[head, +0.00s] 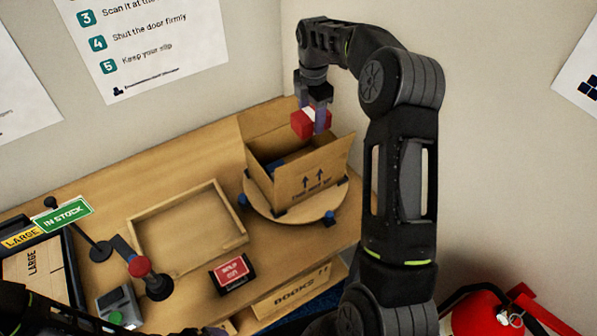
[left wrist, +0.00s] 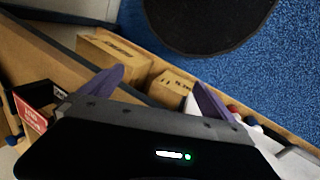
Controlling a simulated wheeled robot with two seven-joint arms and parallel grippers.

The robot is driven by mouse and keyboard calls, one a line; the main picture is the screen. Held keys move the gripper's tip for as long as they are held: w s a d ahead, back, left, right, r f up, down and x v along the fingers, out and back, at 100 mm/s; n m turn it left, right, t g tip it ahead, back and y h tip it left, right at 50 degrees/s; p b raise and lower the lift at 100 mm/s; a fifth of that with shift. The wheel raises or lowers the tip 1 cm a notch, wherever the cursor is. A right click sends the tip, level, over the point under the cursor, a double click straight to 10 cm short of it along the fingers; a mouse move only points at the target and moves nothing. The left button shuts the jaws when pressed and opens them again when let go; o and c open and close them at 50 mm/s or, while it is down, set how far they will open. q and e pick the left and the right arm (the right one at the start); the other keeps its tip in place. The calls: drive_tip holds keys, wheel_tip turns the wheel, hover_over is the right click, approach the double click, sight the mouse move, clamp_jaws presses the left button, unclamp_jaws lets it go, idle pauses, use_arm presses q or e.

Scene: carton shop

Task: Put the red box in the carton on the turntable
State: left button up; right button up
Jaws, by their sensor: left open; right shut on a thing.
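The red box (head: 304,123) is held in my right gripper (head: 313,116), which is shut on it above the open carton (head: 302,187). The box is clear of the carton's rim. The carton stands with its flaps up on the round turntable (head: 258,205), and something blue shows inside it. My left gripper (left wrist: 156,92) is open and empty in the left wrist view, with its two purple fingers apart. In the head view only a dark part of my left arm shows at the bottom left corner.
An empty wooden tray (head: 190,268) lies left of the turntable. A red-topped card stand (head: 232,272), a red-knobbed lever (head: 140,266) and a small grey device (head: 118,308) stand nearby. A BOOKS carton (head: 300,292) is below the front edge. A fire extinguisher (head: 480,316) is at lower right.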

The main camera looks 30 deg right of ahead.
wheel_tip(320, 180, down, 14)
drive_tip(key=b, duration=0.3)
drive_tip(key=shift+r, duration=0.2)
drive_tip(key=shift+r, duration=0.1)
drive_tip(key=shift+f+b, duration=1.05)
drive_tip(key=shift+f, duration=1.2)
drive_tip(key=shift+f, duration=0.2)
drive_tip(key=o, duration=1.4)
